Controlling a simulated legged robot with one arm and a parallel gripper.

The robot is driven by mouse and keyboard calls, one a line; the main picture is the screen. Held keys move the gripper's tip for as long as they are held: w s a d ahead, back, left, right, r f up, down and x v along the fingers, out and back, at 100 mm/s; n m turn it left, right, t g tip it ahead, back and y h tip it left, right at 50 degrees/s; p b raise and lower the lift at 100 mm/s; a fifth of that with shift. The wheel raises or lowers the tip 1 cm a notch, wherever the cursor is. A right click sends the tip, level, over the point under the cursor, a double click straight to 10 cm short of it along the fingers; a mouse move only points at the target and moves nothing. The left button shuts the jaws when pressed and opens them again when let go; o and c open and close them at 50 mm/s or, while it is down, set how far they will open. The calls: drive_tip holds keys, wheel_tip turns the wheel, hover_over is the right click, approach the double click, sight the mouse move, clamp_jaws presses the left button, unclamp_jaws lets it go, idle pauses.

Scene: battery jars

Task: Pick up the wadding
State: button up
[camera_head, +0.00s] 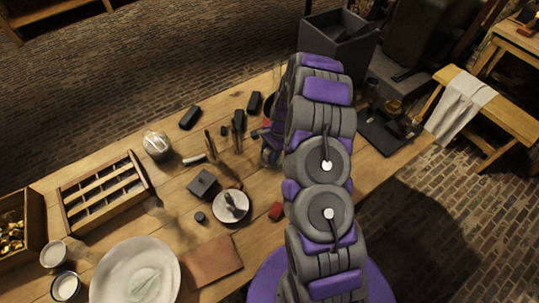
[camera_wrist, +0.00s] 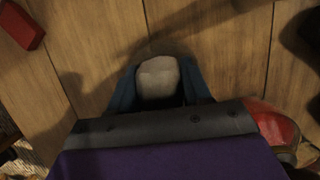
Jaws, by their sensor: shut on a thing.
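The wadding (camera_wrist: 157,78) is a pale, off-white, blocky lump between the two blue fingers of my gripper (camera_wrist: 158,86) in the wrist view. My gripper is shut on it, with a finger at each side. The lower part of the wadding is hidden by the gripper body. In the head view my gripper (camera_head: 268,150) is at the left of my arm over the table, largely covered by the arm, and the wadding cannot be made out there.
The wooden table (camera_head: 100,203) holds a divided rack (camera_head: 104,193), a white basin (camera_head: 135,272), a glass jar (camera_head: 156,145), a dark block (camera_head: 204,184), a white dish (camera_head: 230,206) and a small red block (camera_head: 276,211). A grey bin (camera_head: 338,40) stands behind my arm.

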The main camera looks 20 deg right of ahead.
drive_tip(key=shift+s+r, duration=0.2)
drive_tip(key=shift+r, duration=0.4)
drive_tip(key=shift+s+r, duration=0.15)
drive_tip(key=shift+r, duration=0.4)
drive_tip(key=s, duration=0.4)
drive_tip(key=s+a+p, duration=0.1)
drive_tip(key=s, duration=0.3)
drive_tip(key=s+r+p, duration=0.1)
drive_tip(key=s, duration=0.3)
drive_tip(key=shift+a, duration=0.2)
drive_tip(key=shift+s+a, duration=0.1)
drive_tip(key=shift+s, duration=1.45)
drive_tip(key=shift+s, duration=0.1)
